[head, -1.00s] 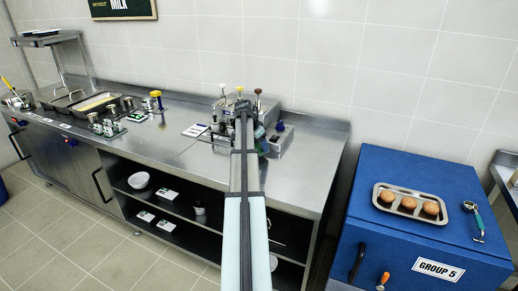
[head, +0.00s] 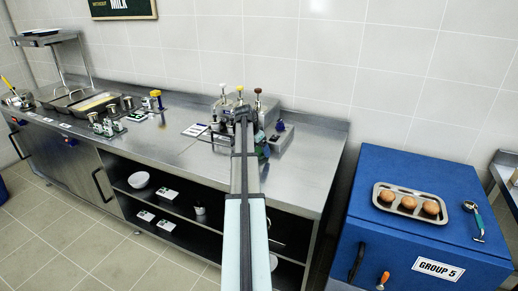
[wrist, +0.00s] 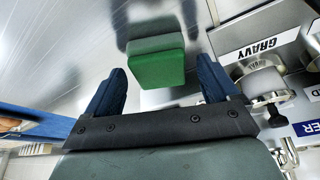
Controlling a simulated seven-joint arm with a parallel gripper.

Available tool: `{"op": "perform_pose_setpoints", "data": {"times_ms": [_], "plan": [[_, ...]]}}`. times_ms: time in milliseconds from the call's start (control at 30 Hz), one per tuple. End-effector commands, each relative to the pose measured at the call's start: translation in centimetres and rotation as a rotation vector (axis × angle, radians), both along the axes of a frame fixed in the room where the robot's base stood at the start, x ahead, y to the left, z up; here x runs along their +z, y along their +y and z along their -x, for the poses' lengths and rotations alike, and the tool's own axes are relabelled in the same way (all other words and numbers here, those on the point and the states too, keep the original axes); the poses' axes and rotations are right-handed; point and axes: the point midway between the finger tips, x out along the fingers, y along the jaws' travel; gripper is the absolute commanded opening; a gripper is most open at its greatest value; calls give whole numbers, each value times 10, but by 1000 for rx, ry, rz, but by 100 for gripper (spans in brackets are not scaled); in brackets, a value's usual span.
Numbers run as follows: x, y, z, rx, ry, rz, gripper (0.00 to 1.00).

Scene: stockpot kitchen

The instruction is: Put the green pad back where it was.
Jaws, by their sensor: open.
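The green pad (wrist: 157,62) is a small green block on shiny steel in the wrist view. It lies ahead of my gripper (wrist: 160,72), roughly centred between the two blue fingers. The fingers are spread apart, with a visible gap on each side of the pad, and hold nothing. In the head view my arm reaches over the steel counter (head: 312,150) to the pump dispensers. The fingers and the pad are not clearly made out there.
A dispenser labelled GRAVY (wrist: 262,82) stands close to the right finger in the wrist view. Pumps with coloured knobs (head: 240,90) stand behind the arm's end. A blue cabinet (head: 395,235) bears a muffin tray (head: 390,207). The counter's right part is clear.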

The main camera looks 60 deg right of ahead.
Motion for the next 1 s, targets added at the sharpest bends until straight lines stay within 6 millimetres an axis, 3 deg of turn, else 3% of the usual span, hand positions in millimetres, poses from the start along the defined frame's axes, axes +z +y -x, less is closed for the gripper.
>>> {"op": "perform_pose_setpoints", "data": {"times_ms": [267, 700, 1000], "plan": [[13, 4, -2, 0, 0, 1, 88], [85, 31, -13, 1, -1, 3, 88], [111, 41, -17, 0, 0, 0, 88]]}}
